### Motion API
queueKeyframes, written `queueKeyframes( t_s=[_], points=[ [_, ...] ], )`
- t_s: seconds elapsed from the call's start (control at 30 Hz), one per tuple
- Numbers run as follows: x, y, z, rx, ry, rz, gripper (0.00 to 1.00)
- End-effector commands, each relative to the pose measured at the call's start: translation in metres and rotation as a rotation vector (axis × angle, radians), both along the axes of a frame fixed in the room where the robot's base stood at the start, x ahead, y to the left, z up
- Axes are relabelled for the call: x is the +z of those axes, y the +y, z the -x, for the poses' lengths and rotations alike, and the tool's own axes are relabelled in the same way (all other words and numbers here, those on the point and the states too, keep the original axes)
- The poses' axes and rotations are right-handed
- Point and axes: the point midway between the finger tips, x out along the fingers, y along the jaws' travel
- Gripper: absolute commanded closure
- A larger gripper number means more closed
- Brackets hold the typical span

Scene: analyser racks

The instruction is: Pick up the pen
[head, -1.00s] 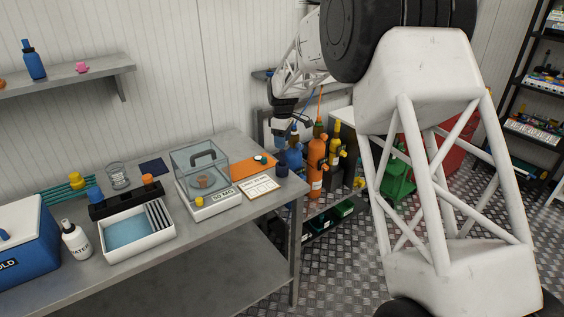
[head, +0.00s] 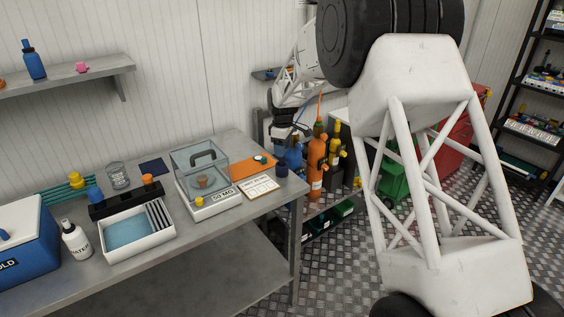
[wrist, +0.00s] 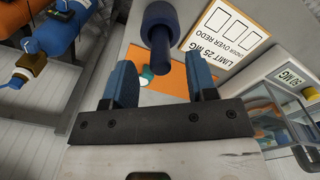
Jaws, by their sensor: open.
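A dark blue upright pen-like piece (wrist: 161,56) rises from a dark blue holder (wrist: 155,14) in the wrist view. The holder also shows at the right end of the bench in the head view (head: 282,170). I cannot make out the pen there. My gripper (wrist: 160,68) is open, with one blue finger on each side of the piece's near end in the picture. Whether they touch it cannot be told. In the head view my gripper (head: 288,142) hangs above the holder, partly lost against the blue cylinder behind.
An orange mat (head: 250,166), a white limit card (head: 257,187) and a clear-covered balance (head: 209,203) lie left of the holder. Gas cylinders, one orange (head: 316,165), stand beyond the bench's right end. A white tray (head: 165,239) is further left.

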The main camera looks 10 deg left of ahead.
Motion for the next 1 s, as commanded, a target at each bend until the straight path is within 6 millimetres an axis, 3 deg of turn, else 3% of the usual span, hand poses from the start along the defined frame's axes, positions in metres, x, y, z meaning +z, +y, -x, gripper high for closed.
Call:
queueKeyframes(
  t_s=[0.4,1.0],
  points=[
    [-0.041,0.001,0.0,0.0,-0.001,0.0,0.48],
    [-0.044,0.001,0.0,0.0,0.0,0.0,0.48]
  ],
)
